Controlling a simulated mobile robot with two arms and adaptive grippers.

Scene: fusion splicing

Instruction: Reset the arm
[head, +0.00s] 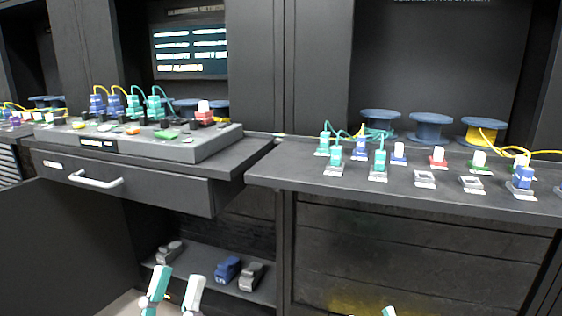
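My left gripper (179,279) shows at the bottom edge, left of the middle. Its two white and teal fingers point up and stand apart, with nothing seen held between them. It is in front of and below the low shelf. Only a small white and teal tip of my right gripper (389,311) shows at the bottom edge, right of the middle. The rest of it is out of the picture, so its opening is hidden.
A dark bench (400,187) on the right bears several connectors and blue spools. A console (200,147) with colored connectors sits above a drawer with a silver handle (95,181). A blue block (227,269) and grey blocks lie on the low shelf. A screen (190,52) hangs behind.

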